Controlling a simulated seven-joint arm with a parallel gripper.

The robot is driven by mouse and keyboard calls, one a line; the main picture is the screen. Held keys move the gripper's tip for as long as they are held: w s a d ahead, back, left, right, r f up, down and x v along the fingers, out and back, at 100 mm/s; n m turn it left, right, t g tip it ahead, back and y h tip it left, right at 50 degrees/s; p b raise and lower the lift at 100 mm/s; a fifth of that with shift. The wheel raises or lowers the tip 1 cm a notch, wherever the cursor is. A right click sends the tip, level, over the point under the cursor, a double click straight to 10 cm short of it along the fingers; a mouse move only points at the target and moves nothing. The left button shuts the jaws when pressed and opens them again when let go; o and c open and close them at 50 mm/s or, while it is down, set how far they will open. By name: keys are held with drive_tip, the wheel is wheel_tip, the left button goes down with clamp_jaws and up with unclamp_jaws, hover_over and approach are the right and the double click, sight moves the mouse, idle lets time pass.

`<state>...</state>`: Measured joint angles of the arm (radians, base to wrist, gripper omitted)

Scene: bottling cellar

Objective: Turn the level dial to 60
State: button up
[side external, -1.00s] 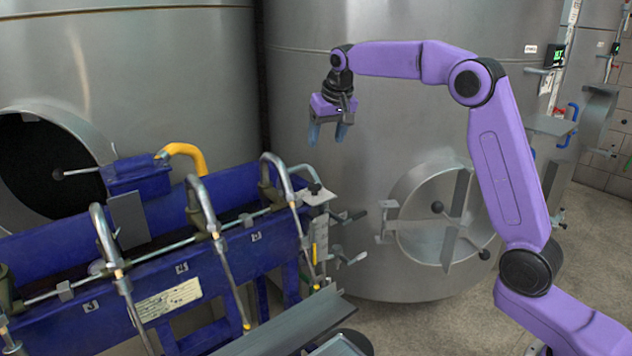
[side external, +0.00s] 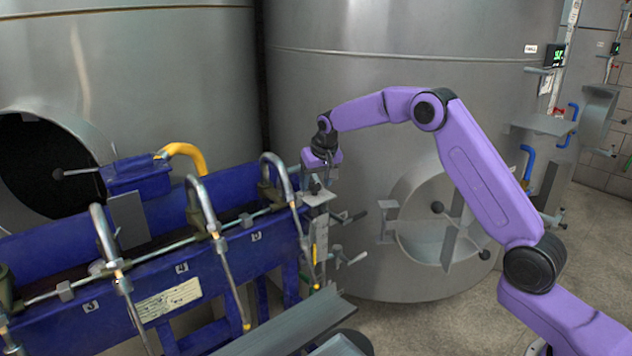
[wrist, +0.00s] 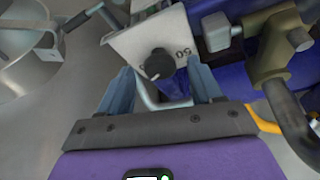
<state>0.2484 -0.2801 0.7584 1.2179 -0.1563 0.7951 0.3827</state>
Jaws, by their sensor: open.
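The level dial is a round black knob (wrist: 159,64) on a pale metal plate (wrist: 124,46), seen in the wrist view. Dark digits are printed beside the knob, but I cannot read them surely. My gripper (wrist: 161,70) is open, with one blue-grey finger on each side of the knob. Whether the fingers touch the knob, I cannot tell. In the side view my gripper (side external: 318,184) points down just over the plate (side external: 319,197) at the right end of the blue filler, and the knob is hidden there.
The blue filler (side external: 240,255) carries several curved metal spouts (side external: 200,205) left of my gripper. A steel tank (side external: 400,95) with a round hatch (side external: 440,235) stands behind. The air above the plate is free.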

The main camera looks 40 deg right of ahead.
drive_tip(key=shift+w+f, duration=0.1)
drive_tip(key=shift+f, duration=0.1)
drive_tip(key=c, duration=1.1)
drive_tip(key=shift+o, duration=0.2)
drive_tip(key=shift+n, duration=0.3)
drive_tip(key=n, duration=0.1)
drive_tip(key=n+y, duration=0.1)
drive_tip(key=n, duration=0.1)
drive_tip(key=n+y, duration=0.1)
drive_tip(key=n, duration=0.1)
drive_tip(key=shift+d, duration=0.25)
drive_tip(key=n+y, duration=0.1)
drive_tip(key=n, duration=0.2)
drive_tip(key=n+g+y, duration=0.1)
drive_tip(key=n, duration=0.2)
drive_tip(key=shift+w+d, duration=0.1)
drive_tip(key=shift+d, duration=0.05)
